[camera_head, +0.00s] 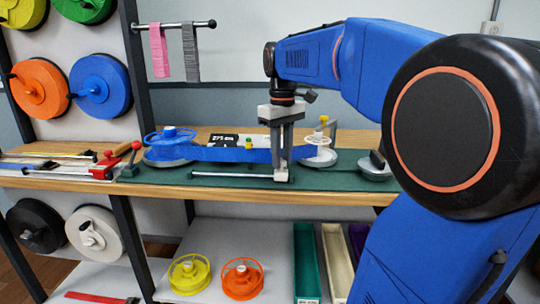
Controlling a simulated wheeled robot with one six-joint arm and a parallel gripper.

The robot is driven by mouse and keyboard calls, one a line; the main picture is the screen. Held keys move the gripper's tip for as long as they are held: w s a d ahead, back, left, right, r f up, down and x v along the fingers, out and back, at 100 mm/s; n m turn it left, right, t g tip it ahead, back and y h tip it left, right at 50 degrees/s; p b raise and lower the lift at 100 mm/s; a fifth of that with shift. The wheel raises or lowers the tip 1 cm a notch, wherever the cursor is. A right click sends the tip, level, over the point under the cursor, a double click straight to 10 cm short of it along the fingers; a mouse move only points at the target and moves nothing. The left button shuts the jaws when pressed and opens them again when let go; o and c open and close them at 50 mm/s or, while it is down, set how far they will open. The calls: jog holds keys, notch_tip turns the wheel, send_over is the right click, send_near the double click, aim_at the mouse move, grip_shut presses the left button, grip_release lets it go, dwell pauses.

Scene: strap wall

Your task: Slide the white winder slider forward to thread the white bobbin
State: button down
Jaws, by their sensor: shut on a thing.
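My gripper (281,164) points straight down over the green mat on the bench, in the middle of the head camera view. It is shut on the small white winder slider (281,177) at the right end of a thin metal rod (231,175). The white bobbin (319,153) stands on a round grey base just right of my gripper. A wide blue strap (230,155) runs from the blue spool (171,137) at the left, behind my gripper, towards the white bobbin. My fingers hide part of the strap, so its exact end is unclear.
A round metal weight (374,170) sits at the right. Yellow and orange spools (242,280) stand on the lower shelf.

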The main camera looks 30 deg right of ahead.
jog(key=shift+s+d, duration=0.1)
jog(key=shift+d, duration=0.05)
jog(key=c, duration=1.5)
grip_release()
jog(key=shift+d, duration=0.1)
notch_tip(320, 180, up, 18)
jog(key=shift+f, duration=0.25)
jog(key=s+a+f+t, duration=0.1)
jog(key=s+a+f, duration=0.3)
jog(key=f, duration=0.7)
jog(key=s+a+f+m+t, duration=0.1)
jog(key=s+a+f, duration=0.3)
jog(key=s+f, duration=0.4)
jog(key=s+a+f+t, duration=0.2)
jog(key=s+a+f, duration=0.2)
jog(key=f, duration=1.2)
jog(key=shift+s+a+f+m+t, duration=0.1)
jog(key=shift+s+a+m+t, duration=0.1)
jog(key=shift+s, duration=0.45)
jog(key=shift+s+a+f+m+t, duration=0.1)
jog(key=shift+s+a+m+t, duration=0.1)
jog(key=shift+s, duration=0.4)
